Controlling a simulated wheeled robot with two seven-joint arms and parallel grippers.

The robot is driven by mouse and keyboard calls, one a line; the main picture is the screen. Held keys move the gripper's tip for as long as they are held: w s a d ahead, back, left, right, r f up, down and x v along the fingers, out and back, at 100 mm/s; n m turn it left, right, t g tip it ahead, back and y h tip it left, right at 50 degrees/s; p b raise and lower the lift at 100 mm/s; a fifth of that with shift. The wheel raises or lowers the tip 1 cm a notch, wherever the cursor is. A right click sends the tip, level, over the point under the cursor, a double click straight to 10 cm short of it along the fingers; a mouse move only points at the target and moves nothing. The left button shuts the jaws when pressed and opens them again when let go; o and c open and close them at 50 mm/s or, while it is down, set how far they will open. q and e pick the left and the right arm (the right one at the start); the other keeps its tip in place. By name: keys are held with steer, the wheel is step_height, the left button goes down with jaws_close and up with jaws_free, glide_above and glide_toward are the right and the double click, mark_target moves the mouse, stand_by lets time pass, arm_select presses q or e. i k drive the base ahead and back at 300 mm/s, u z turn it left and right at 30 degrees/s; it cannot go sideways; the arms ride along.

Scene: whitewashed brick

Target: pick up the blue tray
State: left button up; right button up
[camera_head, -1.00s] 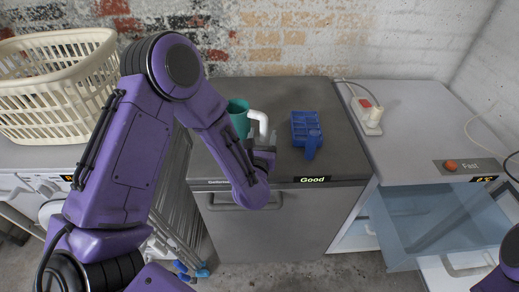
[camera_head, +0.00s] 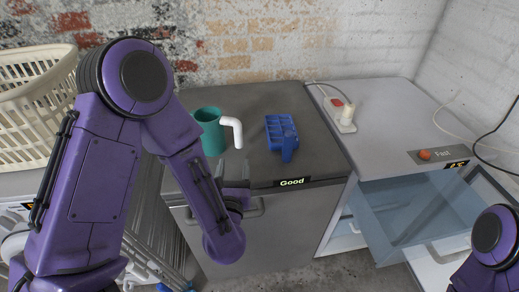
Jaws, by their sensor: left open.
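The blue tray (camera_head: 281,131) is a small compartmented tray with a handle pointing toward the front. It lies on the dark grey top of the cabinet (camera_head: 250,101), right of the teal mug. My left gripper (camera_head: 233,178) is open and empty at the cabinet's front edge, left of and nearer than the tray, apart from it. My right arm shows only in part at the lower right corner, and its gripper is not visible.
A teal mug (camera_head: 208,132) with a white handle stands left of the tray. A power strip (camera_head: 340,115) lies to the right on the white freezer top (camera_head: 385,105). A transparent blue drawer (camera_head: 400,215) hangs open below it. A cream laundry basket (camera_head: 32,105) stands at the left.

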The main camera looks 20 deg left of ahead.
mark_target(281, 131)
steer(key=u, duration=2.5)
steer(key=k, duration=0.8)
steer(key=z, duration=1.9)
steer(key=i, duration=0.5)
steer(key=z, duration=0.1)
